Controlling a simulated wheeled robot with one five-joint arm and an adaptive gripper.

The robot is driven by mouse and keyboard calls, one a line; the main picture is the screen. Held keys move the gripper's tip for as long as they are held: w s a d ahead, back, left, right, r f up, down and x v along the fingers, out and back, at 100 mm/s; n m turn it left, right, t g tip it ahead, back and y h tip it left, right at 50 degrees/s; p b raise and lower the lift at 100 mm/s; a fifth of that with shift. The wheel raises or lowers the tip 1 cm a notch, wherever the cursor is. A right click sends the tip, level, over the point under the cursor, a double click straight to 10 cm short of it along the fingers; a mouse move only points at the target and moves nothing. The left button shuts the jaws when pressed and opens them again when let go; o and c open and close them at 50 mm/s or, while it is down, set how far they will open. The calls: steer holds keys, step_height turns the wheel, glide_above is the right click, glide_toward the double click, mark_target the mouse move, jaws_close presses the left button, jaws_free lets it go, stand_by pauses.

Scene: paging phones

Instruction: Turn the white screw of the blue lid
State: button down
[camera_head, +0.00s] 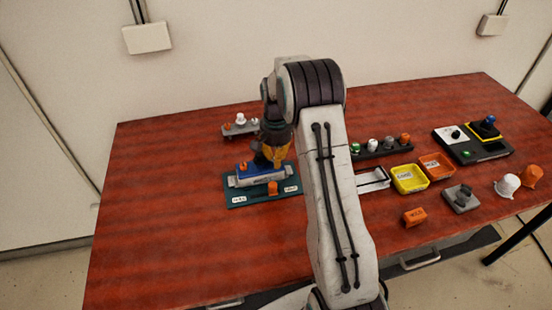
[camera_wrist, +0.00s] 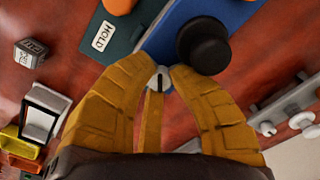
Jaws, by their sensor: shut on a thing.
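The blue lid (camera_head: 243,171) sits on a grey housing on a dark green base plate at the left middle of the table. In the wrist view the blue lid (camera_wrist: 233,13) carries a black round knob (camera_wrist: 203,45). The white screw (camera_wrist: 158,77) has a dark slot and stands at the lid's edge. My gripper (camera_head: 273,152) comes down over the lid from above. In the wrist view my gripper (camera_wrist: 160,71) has its yellow fingertips shut on the white screw, one at each side. The screw is hidden in the head view.
The green base plate (camera_head: 240,199) bears labels and an orange part (camera_head: 272,187). A rack with several knobs (camera_head: 385,147) and a yellow tray (camera_head: 409,180) lie to the right. A smaller rack (camera_head: 240,127) stands behind. The table's left front is mostly clear.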

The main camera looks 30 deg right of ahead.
steer(key=shift+f, duration=0.1)
steer(key=c, duration=1.1)
jaws_free()
steer(key=shift+r, duration=0.2)
step_height(320, 180, up, 12)
steer(key=shift+f, duration=0.15)
